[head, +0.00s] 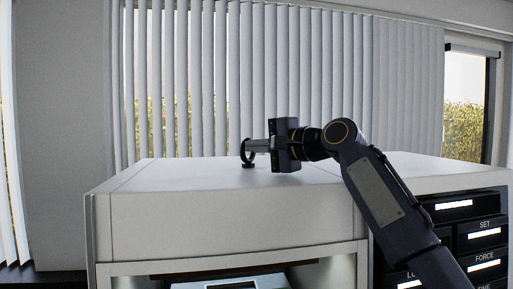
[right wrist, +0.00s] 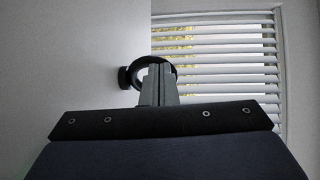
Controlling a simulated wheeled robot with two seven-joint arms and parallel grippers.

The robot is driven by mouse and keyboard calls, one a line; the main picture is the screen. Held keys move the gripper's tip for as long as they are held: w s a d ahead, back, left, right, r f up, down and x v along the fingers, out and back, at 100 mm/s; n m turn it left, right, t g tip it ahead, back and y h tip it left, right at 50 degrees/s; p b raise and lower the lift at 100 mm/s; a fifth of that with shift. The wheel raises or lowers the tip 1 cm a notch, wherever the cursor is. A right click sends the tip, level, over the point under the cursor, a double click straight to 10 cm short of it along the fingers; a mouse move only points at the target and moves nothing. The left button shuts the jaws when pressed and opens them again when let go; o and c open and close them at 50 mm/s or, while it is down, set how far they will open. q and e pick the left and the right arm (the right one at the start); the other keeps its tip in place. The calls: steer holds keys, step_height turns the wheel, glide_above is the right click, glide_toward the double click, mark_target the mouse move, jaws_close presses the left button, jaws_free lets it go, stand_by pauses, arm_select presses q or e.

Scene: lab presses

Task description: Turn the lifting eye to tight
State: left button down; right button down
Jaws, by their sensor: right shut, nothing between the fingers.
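The lifting eye (head: 246,153) is a dark ring on a short round base, standing on the white top of the press (head: 215,176). In the right wrist view the ring (right wrist: 141,66) shows just beyond my fingertips, its lower part hidden behind them. My right gripper (head: 256,146) comes in level from the right. Its fingers are shut together with nothing between them. The fingertips (right wrist: 159,70) overlap the ring's opening in both views; I cannot tell whether they touch it. My left gripper is not in view.
The press's front has a lit opening (head: 325,272) below the top. A dark control panel (head: 480,236) with labelled displays is at the right. Vertical blinds (head: 285,70) cover the window behind. The top is clear left of the eye.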

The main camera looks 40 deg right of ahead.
steer(key=shift+a+m+h+b, duration=0.2)
steer(key=shift+m+h+b, duration=0.2)
steer(key=shift+h, duration=0.2)
steer(key=shift+a+m+h+b, duration=0.15)
steer(key=shift+m+h+b, duration=0.65)
steer(key=shift+h, duration=0.3)
